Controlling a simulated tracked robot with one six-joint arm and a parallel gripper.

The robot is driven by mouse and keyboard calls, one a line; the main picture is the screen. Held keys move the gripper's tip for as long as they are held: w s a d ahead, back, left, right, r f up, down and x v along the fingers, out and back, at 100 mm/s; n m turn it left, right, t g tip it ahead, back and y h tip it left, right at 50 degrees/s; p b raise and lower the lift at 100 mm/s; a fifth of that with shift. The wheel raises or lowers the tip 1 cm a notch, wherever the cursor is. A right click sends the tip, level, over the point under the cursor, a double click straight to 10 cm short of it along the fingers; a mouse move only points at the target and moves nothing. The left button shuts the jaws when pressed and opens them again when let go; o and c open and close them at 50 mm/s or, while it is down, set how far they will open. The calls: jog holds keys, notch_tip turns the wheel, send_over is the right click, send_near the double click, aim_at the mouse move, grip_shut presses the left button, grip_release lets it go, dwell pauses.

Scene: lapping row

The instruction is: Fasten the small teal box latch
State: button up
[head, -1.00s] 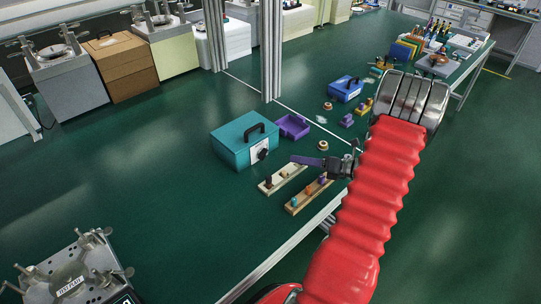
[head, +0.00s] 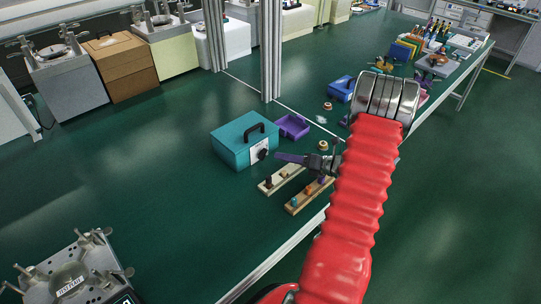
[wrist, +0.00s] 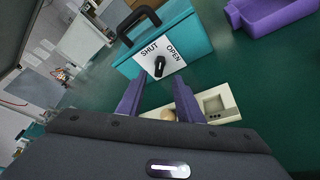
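The teal box (head: 230,151) sits on the green bench, with a black carrying handle on its lid. It also shows in the wrist view (wrist: 190,38), at the top middle. Its front has a white plate (wrist: 174,63) marked SHUT on the left and OPEN on the right. The black latch knob (wrist: 159,66) is on this plate and stands nearly upright in the picture; I cannot tell its exact setting. My gripper (wrist: 160,80) is open and empty, its two purple fingers apart. It points at the knob from a short way in front. In the head view my gripper (head: 278,157) is just right of the box.
A purple tray (head: 293,125) lies behind the box's right side. Two wooden peg holders (head: 279,181) (head: 306,196) lie below my gripper near the bench edge. A blue box (head: 340,88) stands farther back. Bench left of the teal box is clear.

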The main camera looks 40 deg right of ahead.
aim_at(266, 154)
jog(key=x, duration=0.7)
jog(key=shift+w, duration=0.1)
jog(key=shift+c, duration=0.5)
grip_shut()
